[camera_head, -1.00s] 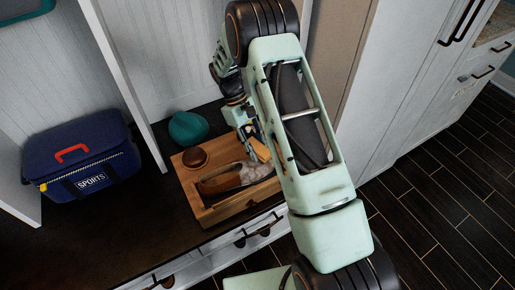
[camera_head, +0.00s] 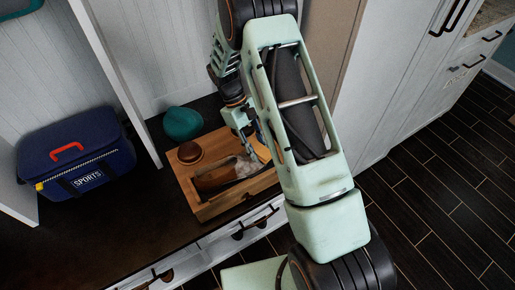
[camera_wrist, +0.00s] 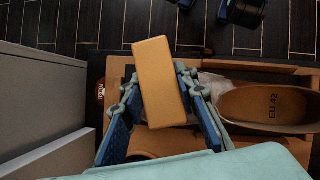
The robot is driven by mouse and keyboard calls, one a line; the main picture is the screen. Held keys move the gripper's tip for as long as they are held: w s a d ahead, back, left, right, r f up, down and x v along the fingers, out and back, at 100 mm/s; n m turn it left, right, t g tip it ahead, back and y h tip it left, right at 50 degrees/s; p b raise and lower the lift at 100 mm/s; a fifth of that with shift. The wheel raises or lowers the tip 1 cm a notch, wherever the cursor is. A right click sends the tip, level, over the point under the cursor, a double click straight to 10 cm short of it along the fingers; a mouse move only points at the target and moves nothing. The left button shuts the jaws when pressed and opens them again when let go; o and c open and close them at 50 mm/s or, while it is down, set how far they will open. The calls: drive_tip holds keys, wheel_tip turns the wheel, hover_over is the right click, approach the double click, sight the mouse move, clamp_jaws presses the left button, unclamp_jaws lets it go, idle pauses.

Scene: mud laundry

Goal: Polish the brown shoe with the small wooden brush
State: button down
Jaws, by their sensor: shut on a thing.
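The brown shoe (camera_head: 215,180) lies on a wooden tray (camera_head: 205,212) on the dark bench top. Its open heel end is at the left and a pale, whitish patch covers its toe side. In the wrist view the shoe (camera_wrist: 265,104) shows its insole marked "EU 42". My gripper (camera_head: 250,132) is shut on the small wooden brush (camera_wrist: 160,80), a light block, held between the blue finger pads over or beside the toe end. The brush (camera_head: 260,148) is partly hidden in the head view. Its bristles, and whether they touch the shoe, cannot be seen.
A round brown tin or dish (camera_head: 190,153) sits at the tray's back left corner. A teal bowl-like object (camera_head: 183,123) stands behind the tray. White cabinets (camera_head: 400,80) stand at the right.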

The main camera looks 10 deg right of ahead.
sight(252, 142)
drive_tip(key=shift+w, duration=0.1)
drive_tip(key=shift+w+a+b, duration=0.15)
drive_tip(key=shift+w+a, duration=0.15)
drive_tip(key=shift+w, duration=0.55)
drive_tip(key=shift+w+a+b, duration=0.15)
drive_tip(key=shift+w+a, duration=0.15)
drive_tip(key=shift+w, duration=0.5)
drive_tip(key=shift+f, duration=0.1)
drive_tip(key=shift+s, duration=0.1)
drive_tip(key=shift+s+d+p, duration=0.25)
drive_tip(key=shift+s+d, duration=0.05)
drive_tip(key=shift+s, duration=0.55)
drive_tip(key=shift+s+d+p, duration=0.2)
drive_tip(key=shift+s+d, duration=0.1)
drive_tip(key=shift+s, duration=0.5)
drive_tip(key=shift+w, duration=0.1)
